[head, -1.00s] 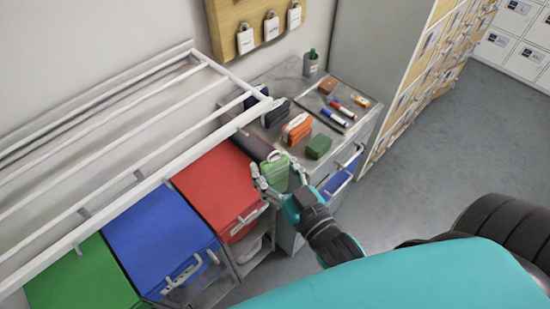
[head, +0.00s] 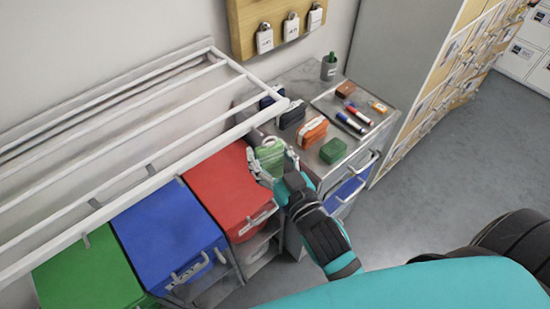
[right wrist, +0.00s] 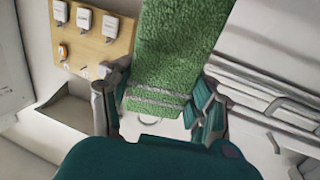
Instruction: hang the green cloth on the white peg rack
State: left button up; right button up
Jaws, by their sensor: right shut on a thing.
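The green cloth (head: 270,153) is in my right gripper (head: 272,168), whose fingers are shut on it. In the right wrist view the cloth (right wrist: 172,50) is a textured strip with pale stripes near one end, between the fingers of my right gripper (right wrist: 155,98). The white peg rack (head: 150,134) is a frame of long rails on the left wall, with short grey pegs along its front. The cloth is just right of the rack's front rail end and appears apart from it. My left gripper is not in view.
Green (head: 85,270), blue (head: 165,235) and red (head: 225,185) bins stand below the rack. The grey cabinet top (head: 290,82) carries several pouches, a green block (head: 333,150) and a tray of markers. A wooden padlock board (head: 270,12) hangs above.

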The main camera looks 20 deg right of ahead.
jog(key=shift+w+a+f, duration=0.1)
jog(key=shift+w+a, duration=0.15)
jog(key=shift+w, duration=0.35)
jog(key=shift+w+a, duration=0.2)
jog(key=shift+w, duration=0.4)
jog(key=shift+w+a+f, duration=0.15)
jog(key=shift+w+a, duration=0.05)
jog(key=shift+w, duration=0.45)
jog(key=shift+f, duration=0.1)
jog(key=o, duration=1.1)
jog(key=s, duration=0.8)
jog(key=s+d, duration=0.1)
jog(key=s, duration=0.3)
jog(key=shift+d+r, duration=0.1)
jog(key=shift+r, duration=0.15)
